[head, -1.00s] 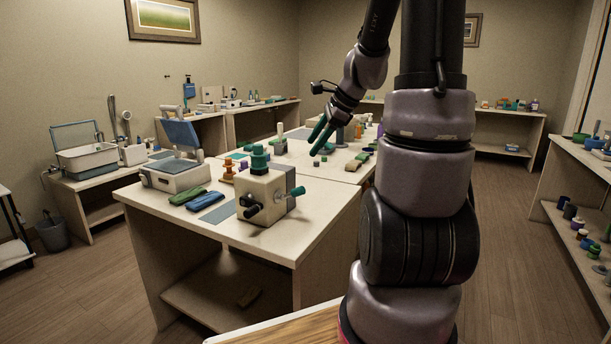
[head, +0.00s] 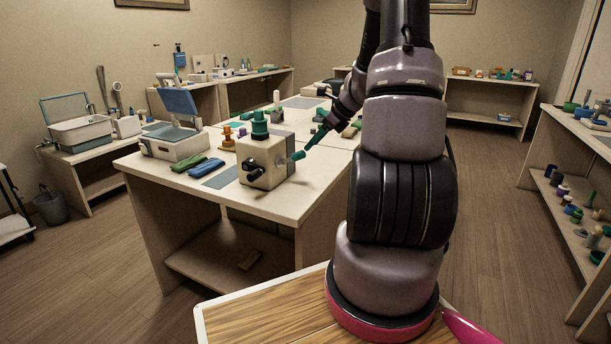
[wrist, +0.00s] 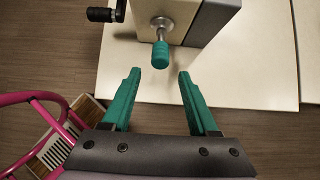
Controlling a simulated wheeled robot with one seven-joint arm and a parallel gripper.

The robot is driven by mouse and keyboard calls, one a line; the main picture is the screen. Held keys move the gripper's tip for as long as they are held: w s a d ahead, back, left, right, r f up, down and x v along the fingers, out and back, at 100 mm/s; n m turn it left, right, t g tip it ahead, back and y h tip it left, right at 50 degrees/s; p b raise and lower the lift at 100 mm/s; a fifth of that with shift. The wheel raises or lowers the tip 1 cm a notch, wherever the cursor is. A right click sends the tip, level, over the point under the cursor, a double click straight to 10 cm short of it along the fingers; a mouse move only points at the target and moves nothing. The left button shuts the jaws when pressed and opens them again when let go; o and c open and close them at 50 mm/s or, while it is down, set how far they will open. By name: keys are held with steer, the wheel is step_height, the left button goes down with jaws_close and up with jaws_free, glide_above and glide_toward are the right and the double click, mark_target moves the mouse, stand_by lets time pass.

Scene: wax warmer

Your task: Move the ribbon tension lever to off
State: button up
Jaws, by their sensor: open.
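No label tells which is the ribbon tension lever. My gripper (wrist: 160,73) is open, its teal fingers spread either side of the teal grip's line. The grip lies just beyond the fingertips, apparently untouched.
Green and blue cloth-like items (head: 206,167) and a grey-blue mat (head: 220,178) lie left of the machine. A white device with a blue lid (head: 172,146) stands behind them. The white tabletop (wrist: 240,80) is bare right of the lever. Small items stand further back.

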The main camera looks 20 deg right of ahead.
mark_target(304, 153)
steer(key=shift+x, duration=2.65)
jaws_close()
steer(key=shift+s+d+f, duration=0.1)
steer(key=shift+f, duration=1.95)
steer(key=shift+s+d+f, duration=0.1)
steer(key=shift+f, duration=1.95)
steer(key=shift+c, duration=0.2)
jaws_free()
steer(key=shift+w+r, duration=0.1)
steer(key=shift+r, duration=0.1)
steer(key=shift+v, duration=2.9)
